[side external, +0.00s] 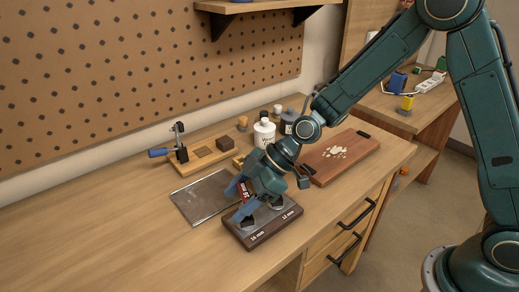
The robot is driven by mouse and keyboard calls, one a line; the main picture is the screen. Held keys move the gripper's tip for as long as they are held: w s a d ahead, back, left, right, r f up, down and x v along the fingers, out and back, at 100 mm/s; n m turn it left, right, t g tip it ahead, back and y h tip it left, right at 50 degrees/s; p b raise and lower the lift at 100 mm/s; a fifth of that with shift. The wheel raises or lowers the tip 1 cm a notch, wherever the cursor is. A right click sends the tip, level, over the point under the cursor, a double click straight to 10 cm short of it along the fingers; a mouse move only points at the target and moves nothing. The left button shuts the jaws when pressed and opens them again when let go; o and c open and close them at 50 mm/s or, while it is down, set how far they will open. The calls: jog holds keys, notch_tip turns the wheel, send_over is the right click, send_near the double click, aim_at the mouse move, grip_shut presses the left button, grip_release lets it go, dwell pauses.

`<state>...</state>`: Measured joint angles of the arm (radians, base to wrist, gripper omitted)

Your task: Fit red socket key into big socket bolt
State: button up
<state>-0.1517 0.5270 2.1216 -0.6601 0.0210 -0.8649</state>
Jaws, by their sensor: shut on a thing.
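The red socket key (246,188) shows as a small red piece with pale markings between the blue fingers of my gripper (239,200). My gripper is shut on it, just above the back left part of a dark block. The key's lower end is hidden by the fingers. The dark block (262,238) lies on the bench with white size labels on its front edge, too small to read surely. Two dark bolts stand on it, a left one (247,223) and a right one (277,204). I cannot tell whether the key touches a bolt.
A grey metal sheet (196,205) lies left of the block. Behind are a wooden tray (190,166) with a blue-handled clamp (172,150), bottles (264,133), and a reddish board (345,165) at right. The bench's left side is clear.

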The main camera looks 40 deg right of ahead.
jog(key=shift+f, duration=1.4)
jog(key=o, duration=1.1)
jog(key=v, duration=1.3)
jog(key=shift+s+d+r, duration=0.1)
jog(key=shift+d+r, duration=0.15)
jog(key=s+d+r+m+h, duration=0.2)
jog(key=s+d+r+m, duration=0.1)
jog(key=s, duration=0.4)
jog(key=s+d+r+m+t+h, duration=0.1)
jog(key=s+d+r+m+h, duration=0.2)
jog(key=s+d+m, duration=0.3)
jog(key=s+d+r+m+t+h, duration=0.1)
jog(key=s+d+r+m+h, duration=0.2)
jog(key=s, duration=0.4)
jog(key=shift+s+d+r+m, duration=0.3)
jog(key=shift+d+r+m, duration=0.45)
jog(key=shift+m, duration=0.05)
